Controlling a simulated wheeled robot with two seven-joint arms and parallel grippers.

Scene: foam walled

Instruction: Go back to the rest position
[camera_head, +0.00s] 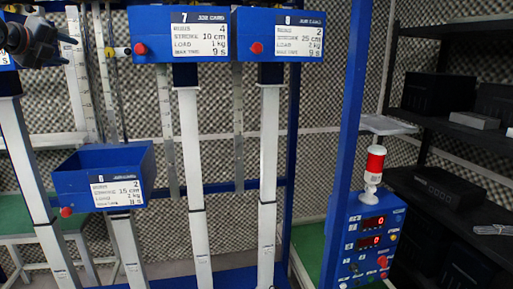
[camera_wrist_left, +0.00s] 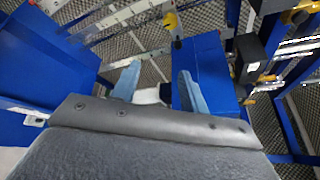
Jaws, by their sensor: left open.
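My left gripper (camera_head: 50,47) is a dark shape at the upper left edge of the head view, in front of the blue frame and left of the box numbered 7. In the left wrist view its two pale blue fingers (camera_wrist_left: 159,76) stand apart, so it is open. It holds nothing that I can see; a whitish part shows behind the fingers. My right gripper is not in view.
Blue boxes with job cards, numbered 7 (camera_head: 157,47), 8 (camera_head: 257,20) and 6 (camera_head: 70,180), stand on white posts. A blue control panel (camera_head: 340,240) with a red-and-white lamp (camera_head: 374,165) stands right. Black shelves (camera_head: 440,150) are at far right.

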